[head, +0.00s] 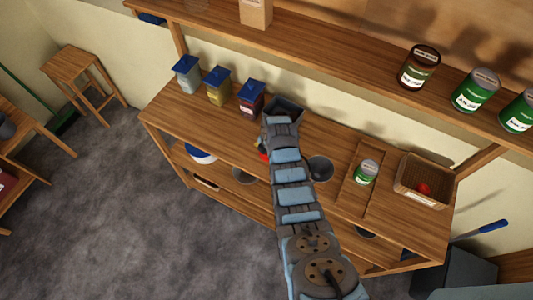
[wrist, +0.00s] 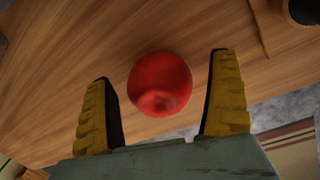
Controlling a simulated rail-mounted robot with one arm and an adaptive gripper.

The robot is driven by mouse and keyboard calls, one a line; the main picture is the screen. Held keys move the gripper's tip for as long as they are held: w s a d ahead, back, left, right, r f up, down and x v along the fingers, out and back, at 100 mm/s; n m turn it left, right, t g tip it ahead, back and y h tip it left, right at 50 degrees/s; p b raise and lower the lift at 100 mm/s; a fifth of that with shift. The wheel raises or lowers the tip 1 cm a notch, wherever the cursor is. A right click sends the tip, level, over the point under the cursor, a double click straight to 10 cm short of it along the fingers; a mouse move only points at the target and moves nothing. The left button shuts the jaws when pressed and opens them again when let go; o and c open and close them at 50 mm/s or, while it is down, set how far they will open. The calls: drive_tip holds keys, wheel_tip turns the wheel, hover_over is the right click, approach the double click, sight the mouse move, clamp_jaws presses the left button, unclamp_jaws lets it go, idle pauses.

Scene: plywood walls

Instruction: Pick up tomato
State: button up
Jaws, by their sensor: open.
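A red, round tomato (wrist: 160,84) rests on the wooden counter in the wrist view. My gripper (wrist: 162,70) is open, with one yellow finger on each side of the tomato. Gaps show between the tomato and both fingers, and the fingers do not hold it. In the head view my arm hides most of the gripper and tomato; a small red patch (head: 263,156) shows at the arm's left side near the counter's front edge.
Several blue-lidded jars (head: 218,86) stand at the counter's left. A dark bowl (head: 320,168), a green can (head: 366,172) on a wooden board and a basket (head: 424,178) with a red item stand to the right. A shelf (head: 330,45) with cans runs above the counter.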

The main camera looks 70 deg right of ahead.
drive_tip(key=c, duration=0.9)
drive_tip(key=shift+o, duration=0.2)
drive_tip(key=shift+r, duration=0.1)
drive_tip(key=shift+d+r, duration=0.15)
drive_tip(key=shift+r, duration=0.15)
drive_tip(key=shift+r+b, duration=1.4)
drive_tip(key=shift+r, duration=3.25)
